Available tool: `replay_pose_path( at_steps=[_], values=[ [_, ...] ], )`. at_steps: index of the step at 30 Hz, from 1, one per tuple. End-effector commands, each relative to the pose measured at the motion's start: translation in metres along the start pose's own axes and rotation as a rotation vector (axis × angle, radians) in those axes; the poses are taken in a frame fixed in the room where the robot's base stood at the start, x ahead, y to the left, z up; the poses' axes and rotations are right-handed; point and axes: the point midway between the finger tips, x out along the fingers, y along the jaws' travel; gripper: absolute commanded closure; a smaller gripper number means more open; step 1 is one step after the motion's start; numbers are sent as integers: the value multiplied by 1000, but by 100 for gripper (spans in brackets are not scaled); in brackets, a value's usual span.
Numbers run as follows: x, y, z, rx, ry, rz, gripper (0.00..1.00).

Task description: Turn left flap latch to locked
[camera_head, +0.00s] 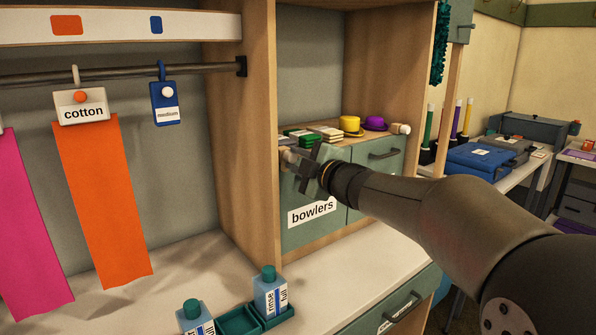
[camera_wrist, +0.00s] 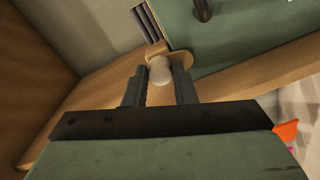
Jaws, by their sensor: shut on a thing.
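The left flap (camera_head: 300,235) is a green door labelled "bowlers" on the wooden cabinet. Its latch (camera_head: 289,156) is a pale knob at the flap's upper left corner, partly behind my gripper (camera_head: 305,168). In the wrist view the rounded whitish end of the latch (camera_wrist: 160,70) sits between the two dark fingers of my gripper (camera_wrist: 160,86), which is shut on it. Whether the latch is turned to locked cannot be told.
Books (camera_head: 325,132), a yellow hat (camera_head: 351,125) and a purple hat (camera_head: 375,123) lie above the flaps. A wooden post (camera_head: 252,120) stands close left of my gripper. Bottles (camera_head: 270,292) stand on the counter below. An orange cloth (camera_head: 105,200) hangs at left.

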Motion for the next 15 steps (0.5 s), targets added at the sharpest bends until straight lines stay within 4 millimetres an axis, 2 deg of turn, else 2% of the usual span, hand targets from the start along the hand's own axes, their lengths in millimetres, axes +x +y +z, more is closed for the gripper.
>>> replay_pose_path(
  at_steps=[6,15],
  values=[
    [0,-2,1,-131,0,1,99],
    [0,-1,0,-221,0,-1,99]
  ],
)
